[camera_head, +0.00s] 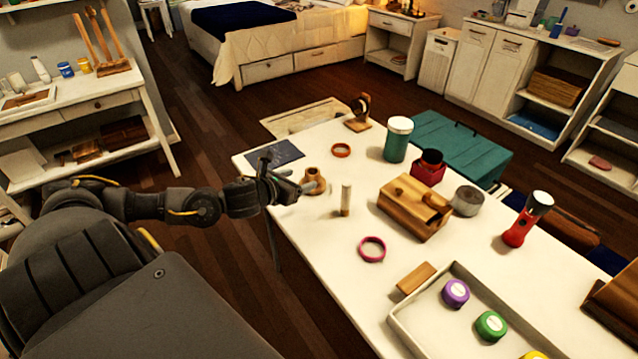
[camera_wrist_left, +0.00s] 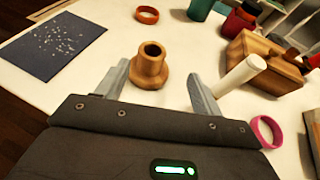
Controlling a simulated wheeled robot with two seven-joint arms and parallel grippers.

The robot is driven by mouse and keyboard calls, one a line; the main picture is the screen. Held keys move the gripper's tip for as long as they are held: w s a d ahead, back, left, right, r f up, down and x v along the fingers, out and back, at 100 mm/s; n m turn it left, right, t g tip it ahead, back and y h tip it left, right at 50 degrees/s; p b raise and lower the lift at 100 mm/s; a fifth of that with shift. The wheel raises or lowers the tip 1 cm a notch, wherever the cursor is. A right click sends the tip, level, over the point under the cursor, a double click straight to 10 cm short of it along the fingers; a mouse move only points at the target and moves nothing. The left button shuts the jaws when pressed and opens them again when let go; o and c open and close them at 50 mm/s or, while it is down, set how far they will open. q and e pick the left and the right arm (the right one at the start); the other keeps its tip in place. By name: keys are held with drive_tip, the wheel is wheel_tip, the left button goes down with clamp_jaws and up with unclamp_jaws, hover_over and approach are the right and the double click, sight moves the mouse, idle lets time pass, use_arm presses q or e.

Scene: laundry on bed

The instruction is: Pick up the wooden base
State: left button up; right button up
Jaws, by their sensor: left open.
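The wooden base (camera_head: 313,182) is a small round wooden piece with a wide foot and a hollow neck. It stands upright on the white table near its left edge. In the left wrist view the wooden base (camera_wrist_left: 150,66) sits just beyond and between my fingertips. My left gripper (camera_head: 297,188) is open, its two fingers apart, close to the base from the left. In the left wrist view my left gripper (camera_wrist_left: 160,82) holds nothing. My right gripper is not in view.
A white cylinder on a wooden foot (camera_head: 346,199) stands close right of the base, near one finger. A dark speckled sheet (camera_head: 275,155) lies behind left. An orange ring (camera_head: 341,150), pink ring (camera_head: 372,249) and wooden box (camera_head: 413,207) are on the white table (camera_head: 325,270).

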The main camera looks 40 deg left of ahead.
sight(316, 170)
use_arm(q)
drive_tip(key=shift+w+a+f, duration=0.3)
drive_tip(key=shift+w+a, duration=0.05)
drive_tip(key=shift+w, duration=0.25)
drive_tip(key=shift+w+a+f, duration=0.3)
drive_tip(key=shift+w+a, duration=0.05)
drive_tip(key=shift+w, duration=0.2)
drive_tip(key=shift+p+x, duration=0.3)
drive_tip(key=shift+x, duration=0.5)
drive_tip(key=shift+d, duration=0.1)
drive_tip(key=p+x, duration=0.1)
drive_tip(key=x, duration=0.3)
drive_tip(key=shift+w, duration=0.35)
drive_tip(key=shift+w+f, duration=0.15)
drive_tip(key=shift+w, duration=0.05)
drive_tip(key=shift+c, duration=0.4)
drive_tip(key=c, duration=0.9)
drive_tip(key=shift+c, duration=0.6)
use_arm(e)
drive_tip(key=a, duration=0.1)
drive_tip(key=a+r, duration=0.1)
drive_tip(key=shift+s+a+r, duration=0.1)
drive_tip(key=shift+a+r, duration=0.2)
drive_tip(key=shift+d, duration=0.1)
